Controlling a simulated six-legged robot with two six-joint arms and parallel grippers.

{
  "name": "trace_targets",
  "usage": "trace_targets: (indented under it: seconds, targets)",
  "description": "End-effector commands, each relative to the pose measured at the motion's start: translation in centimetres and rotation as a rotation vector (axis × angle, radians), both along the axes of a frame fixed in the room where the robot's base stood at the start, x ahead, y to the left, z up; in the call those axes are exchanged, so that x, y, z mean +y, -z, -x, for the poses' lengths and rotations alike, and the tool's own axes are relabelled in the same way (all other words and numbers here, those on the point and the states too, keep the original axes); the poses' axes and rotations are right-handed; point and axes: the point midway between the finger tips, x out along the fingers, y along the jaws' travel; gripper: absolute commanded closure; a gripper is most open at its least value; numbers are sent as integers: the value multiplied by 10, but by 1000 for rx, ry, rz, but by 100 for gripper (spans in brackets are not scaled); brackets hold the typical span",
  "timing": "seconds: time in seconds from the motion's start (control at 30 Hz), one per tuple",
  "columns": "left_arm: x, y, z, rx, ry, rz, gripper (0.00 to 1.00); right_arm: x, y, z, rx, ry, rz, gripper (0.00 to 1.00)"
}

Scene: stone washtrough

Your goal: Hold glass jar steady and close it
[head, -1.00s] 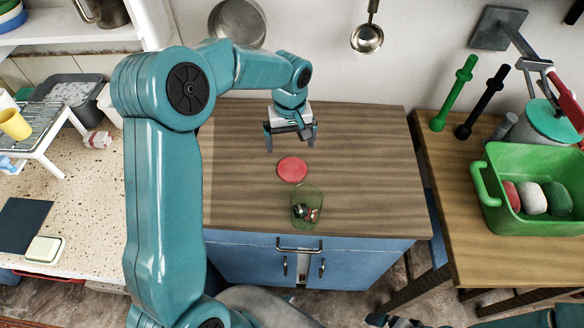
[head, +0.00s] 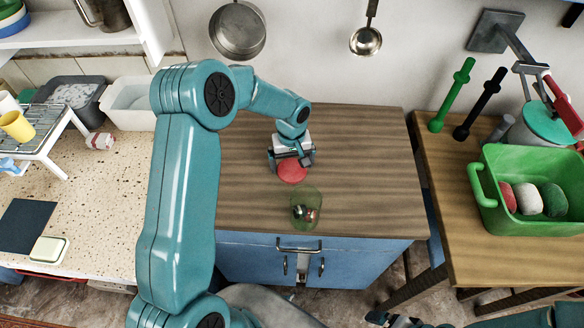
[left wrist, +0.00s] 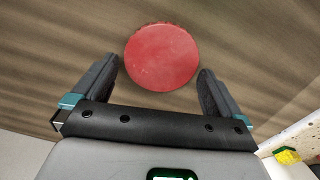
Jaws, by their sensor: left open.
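A glass jar (head: 306,207) with small dark, red and pale things inside stands near the front edge of the wooden cabinet top (head: 365,170). It looks open at the top. A round red lid (head: 291,173) lies flat on the wood just behind it. My left gripper (head: 291,166) is over the lid from behind, hiding its rear part. In the left wrist view the lid (left wrist: 161,57) lies ahead of and between the two spread fingers (left wrist: 158,88), touching neither as far as I can see. My right gripper is not clearly in view.
A green tub (head: 520,222) with several coloured rounded things stands on the right table. A speckled counter (head: 100,185) with a drying rack (head: 45,140) is on the left. A pan (head: 238,30) and ladle (head: 366,40) hang behind. The wood around the jar is clear.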

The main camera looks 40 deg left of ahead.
Motion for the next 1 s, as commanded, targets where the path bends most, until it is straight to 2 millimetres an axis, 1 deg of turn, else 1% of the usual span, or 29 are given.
trace_targets:
  seconds: [0.1,0.4,0.47,0.5,0.53,0.87,1.0]
  targets:
    - [0,5,0,1,-1,1,0,0,-1,0,0,0,0,0]
    - [0,5,0,0,0,0,0,0,0,0,0,0,0,0]
    - [0,5,0,0,0,0,20,0,0,0,0,0,0,0]
    - [0,5,0,0,0,0,33,0,0,0,0,0,0,0]
    - [0,5,0,0,0,0,42,0,-1,0,0,0,0,0]
    - [0,4,0,-1,0,0,42,0,0,0,0,0,0,0]
    - [0,-5,-1,-3,1,-1,42,0,1,0,0,0,0,0]
